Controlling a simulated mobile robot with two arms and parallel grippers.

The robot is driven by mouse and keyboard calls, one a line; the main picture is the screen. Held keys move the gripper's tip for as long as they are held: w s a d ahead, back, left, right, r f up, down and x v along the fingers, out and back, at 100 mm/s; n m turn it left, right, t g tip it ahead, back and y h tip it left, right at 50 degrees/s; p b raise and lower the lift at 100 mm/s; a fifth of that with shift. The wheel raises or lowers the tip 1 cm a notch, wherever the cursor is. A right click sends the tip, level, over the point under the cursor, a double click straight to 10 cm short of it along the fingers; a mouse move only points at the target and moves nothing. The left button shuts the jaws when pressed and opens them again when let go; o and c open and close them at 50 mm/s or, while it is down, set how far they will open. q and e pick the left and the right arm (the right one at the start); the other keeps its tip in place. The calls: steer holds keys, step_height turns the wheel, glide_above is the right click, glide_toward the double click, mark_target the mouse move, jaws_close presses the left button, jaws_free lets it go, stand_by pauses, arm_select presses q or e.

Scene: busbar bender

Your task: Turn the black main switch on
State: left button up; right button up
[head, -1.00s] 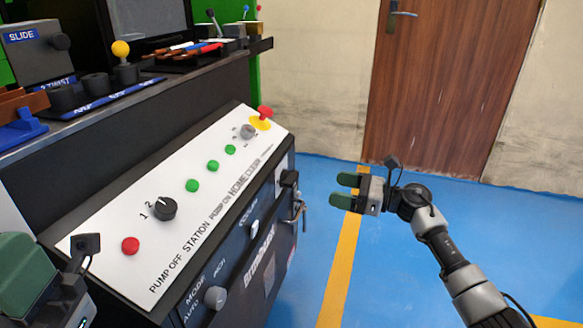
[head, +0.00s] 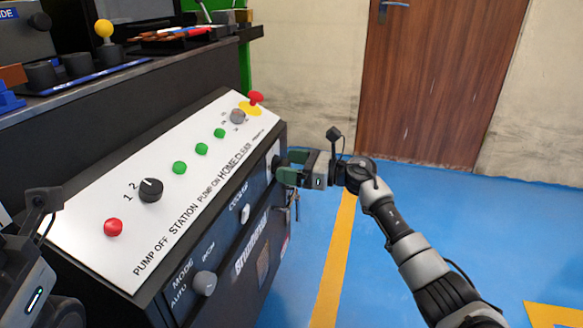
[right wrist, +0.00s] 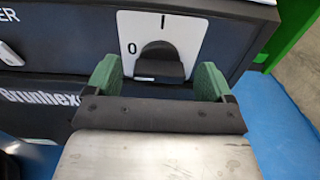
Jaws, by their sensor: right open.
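The black main switch (right wrist: 160,62) is a dark knob on a white plate (right wrist: 190,30) marked 0 on the left and I at the top, in the right wrist view. I cannot tell clearly which mark the knob points to. My right gripper (right wrist: 158,82) is open, with one green finger on each side of the knob. Touching is not clear. In the head view my right gripper (head: 287,166) is at the right end of the cabinet front and hides most of the switch. My left gripper (head: 30,280) shows only partly at the lower left; its fingers cannot be made out.
The white sloping panel (head: 90,240) carries a black selector (head: 150,190), a red button (head: 113,227), green buttons and a red emergency stop (head: 256,97). Mode knobs (head: 204,283) and hanging keys (head: 296,205) are on the cabinet front. Blue floor at right is free.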

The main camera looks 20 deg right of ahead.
steer(key=c, duration=0.9)
